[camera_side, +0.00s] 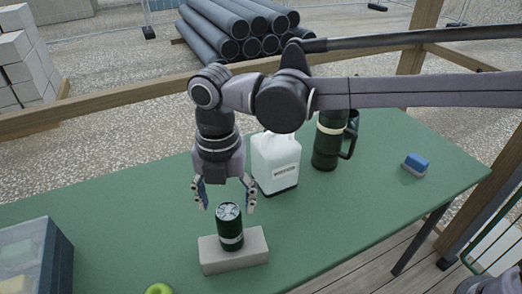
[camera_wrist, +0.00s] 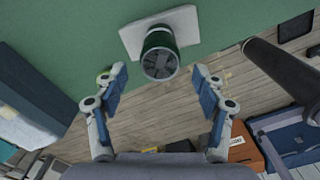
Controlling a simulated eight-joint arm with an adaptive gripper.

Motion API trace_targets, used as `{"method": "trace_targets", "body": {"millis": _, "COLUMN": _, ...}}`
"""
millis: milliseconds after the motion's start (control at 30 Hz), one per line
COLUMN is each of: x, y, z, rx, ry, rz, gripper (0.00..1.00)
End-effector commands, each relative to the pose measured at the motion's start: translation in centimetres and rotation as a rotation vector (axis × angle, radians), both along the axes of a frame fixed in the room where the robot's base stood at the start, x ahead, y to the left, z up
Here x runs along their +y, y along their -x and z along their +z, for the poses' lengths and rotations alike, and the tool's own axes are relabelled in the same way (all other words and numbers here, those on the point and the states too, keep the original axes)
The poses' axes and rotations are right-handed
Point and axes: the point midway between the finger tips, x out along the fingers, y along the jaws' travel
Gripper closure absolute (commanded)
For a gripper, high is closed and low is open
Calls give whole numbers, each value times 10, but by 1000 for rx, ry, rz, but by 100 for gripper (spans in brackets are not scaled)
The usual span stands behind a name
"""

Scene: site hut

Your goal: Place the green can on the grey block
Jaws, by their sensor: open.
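The green can (camera_side: 229,228) stands upright on the grey block (camera_side: 250,256), near its middle, on the green table. In the wrist view the can (camera_wrist: 159,55) shows its top, with the pale block (camera_wrist: 182,22) behind it. My gripper (camera_side: 225,200) is open just above the can, its fingers spread to either side of the can's top. In the wrist view my gripper (camera_wrist: 158,90) shows both fingers apart with nothing between them. The can appears free of the fingers.
A white jug (camera_side: 275,165) stands close behind the gripper, with a dark green mug (camera_side: 328,142) to its right. A blue and white sponge (camera_side: 415,164) lies far right. A clear bin (camera_side: 35,262) and a green apple (camera_side: 158,288) are at front left. The right front of the table is clear.

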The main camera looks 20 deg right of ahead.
Motion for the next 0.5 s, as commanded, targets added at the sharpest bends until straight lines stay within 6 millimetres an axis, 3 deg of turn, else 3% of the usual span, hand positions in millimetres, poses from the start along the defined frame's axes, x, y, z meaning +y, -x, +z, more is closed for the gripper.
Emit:
{"method": "trace_targets", "body": {"millis": 100, "x": 0, "y": 0, "z": 19, "rx": 0, "ry": 0, "rz": 0, "gripper": 30}}
{"method": "trace_targets", "body": {"millis": 367, "x": -2, "y": 0, "z": 39, "rx": -1, "ry": -2, "rz": -8, "gripper": 30}}
{"method": "trace_targets", "body": {"millis": 500, "x": -25, "y": -5, "z": 47, "rx": -21, "ry": -20, "rz": -131, "gripper": 30}}
